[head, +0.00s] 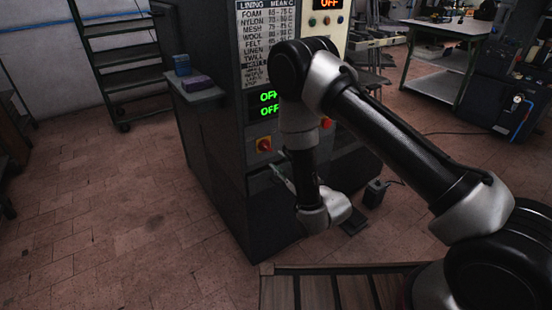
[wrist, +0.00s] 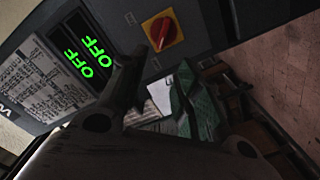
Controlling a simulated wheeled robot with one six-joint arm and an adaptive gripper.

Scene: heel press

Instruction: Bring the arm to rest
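My arm reaches in from the lower right of the head view and bends down in front of the dark press cabinet (head: 216,134). My gripper (head: 281,172) is by the cabinet's front, below the red rotary switch on its yellow plate (head: 264,145), and is mostly hidden by my wrist. Two green displays (wrist: 84,58) read OFF.
A printed lining chart (head: 266,40) is above the displays. A side shelf holds a blue box (head: 182,65) and a purple box (head: 198,83). A black pedal-like box (head: 375,193) is on the floor. A slatted platform (head: 320,290) is in front. The left floor is clear.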

